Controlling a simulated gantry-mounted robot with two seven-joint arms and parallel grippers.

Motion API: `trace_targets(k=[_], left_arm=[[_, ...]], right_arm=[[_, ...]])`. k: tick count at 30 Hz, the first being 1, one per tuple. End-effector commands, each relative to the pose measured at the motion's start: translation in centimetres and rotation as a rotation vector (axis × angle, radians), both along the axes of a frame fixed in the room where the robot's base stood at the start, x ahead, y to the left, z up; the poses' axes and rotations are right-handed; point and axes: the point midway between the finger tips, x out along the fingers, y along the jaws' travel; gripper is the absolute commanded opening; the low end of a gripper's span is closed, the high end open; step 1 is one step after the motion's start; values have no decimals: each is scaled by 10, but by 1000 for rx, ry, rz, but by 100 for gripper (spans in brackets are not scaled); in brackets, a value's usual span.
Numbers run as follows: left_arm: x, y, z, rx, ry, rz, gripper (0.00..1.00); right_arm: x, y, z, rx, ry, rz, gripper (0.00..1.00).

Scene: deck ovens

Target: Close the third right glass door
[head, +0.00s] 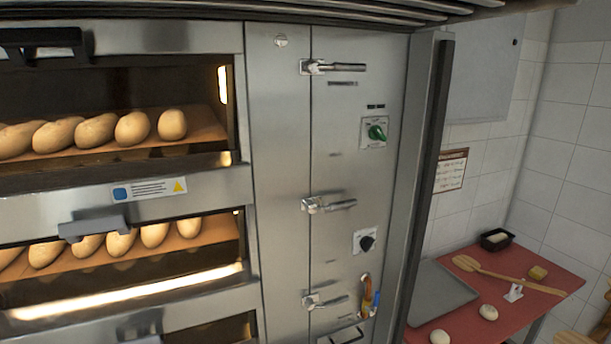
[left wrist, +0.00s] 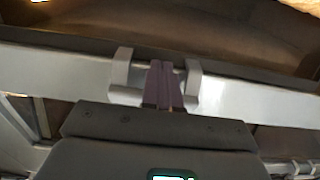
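In the head view the left part of a deck oven shows stacked openings with bread rolls inside. A grey door handle (head: 95,226) sits on the panel between two lit decks. I cannot tell which opening belongs to the third right glass door. In the left wrist view, the two dark purplish fingers of my left gripper (left wrist: 164,84) are together. They lie in front of a pale horizontal bar (left wrist: 60,72), between two grey bracket-like pieces (left wrist: 194,84). No object shows between the fingers. Neither gripper shows in the head view; my right gripper is out of sight.
A steel panel right of the decks carries latches (head: 328,204), a green knob (head: 376,132) and a black knob (head: 366,242). A red-topped table (head: 535,300) with a grey tray (head: 440,295), dough and a wooden spoon stands at the lower right. White tiled walls close the corner.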

Motion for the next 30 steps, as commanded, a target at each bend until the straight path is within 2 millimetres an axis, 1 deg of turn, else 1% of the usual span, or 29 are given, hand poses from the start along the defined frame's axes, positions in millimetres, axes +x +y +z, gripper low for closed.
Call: trace_targets(k=[1,6,18,24,30], left_arm=[[-7,-3,0,-2,5,-1,0],[-25,-11,-6,-3,7,-2,0],[-67,-29,-17,-3,10,-2,0],[-75,-32,-20,-2,8,-2,0],[-76,-32,-20,-2,8,-2,0]], right_arm=[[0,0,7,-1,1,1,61],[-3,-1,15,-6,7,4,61],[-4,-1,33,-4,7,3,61],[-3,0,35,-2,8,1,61],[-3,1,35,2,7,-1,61]])
